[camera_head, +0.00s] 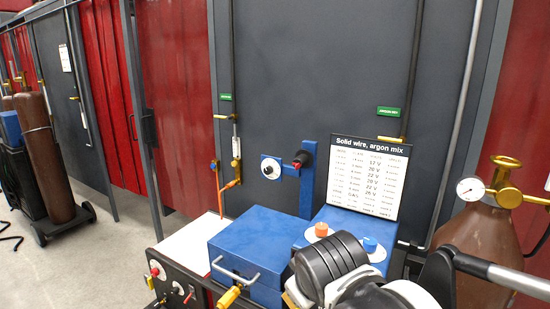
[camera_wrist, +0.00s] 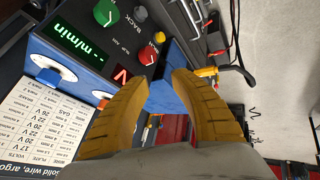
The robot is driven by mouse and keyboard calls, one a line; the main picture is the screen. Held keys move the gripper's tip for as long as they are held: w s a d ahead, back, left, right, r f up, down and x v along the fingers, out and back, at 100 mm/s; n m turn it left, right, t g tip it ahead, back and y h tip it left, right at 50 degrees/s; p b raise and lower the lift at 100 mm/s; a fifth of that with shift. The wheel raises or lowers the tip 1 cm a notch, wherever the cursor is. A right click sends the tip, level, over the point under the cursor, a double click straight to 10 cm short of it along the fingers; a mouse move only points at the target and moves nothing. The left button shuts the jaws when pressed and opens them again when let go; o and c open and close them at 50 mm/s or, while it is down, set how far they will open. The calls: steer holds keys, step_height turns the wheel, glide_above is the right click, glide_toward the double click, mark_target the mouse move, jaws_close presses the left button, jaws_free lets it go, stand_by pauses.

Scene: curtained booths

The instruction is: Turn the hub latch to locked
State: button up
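A blue upright bracket (camera_head: 307,190) stands before the dark panel at the middle of the head view. My gripper's yellow fingers (camera_wrist: 163,80) are apart in the wrist view. Blue surface (camera_wrist: 168,98) shows between them, with no clear contact. The fingertips are not clear in the head view, where my dark wrist covers the lower middle.
A blue box (camera_head: 262,238) with a grey handle stands left of my arm. A settings chart (camera_head: 368,177) stands on another blue unit. A brown gas cylinder (camera_head: 487,245) with a gauge is at right. A knob panel (camera_wrist: 125,50) with lit displays is close to my fingers.

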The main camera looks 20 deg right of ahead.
steer(key=w+d+r+n+h+p, duration=0.1)
steer(key=w+d+r+n+h, duration=0.1)
steer(key=w+d+r+n, duration=0.25)
steer(key=n+t+h, duration=0.4)
steer(key=n+h, duration=0.6)
steer(key=n, duration=0.8)
glide_toward(297, 164)
steer(key=x, duration=0.6)
steer(key=f+b+x, duration=0.1)
steer(key=x, duration=0.3)
steer(key=shift+s, duration=0.1)
steer(key=shift+r, duration=0.1)
jaws_close()
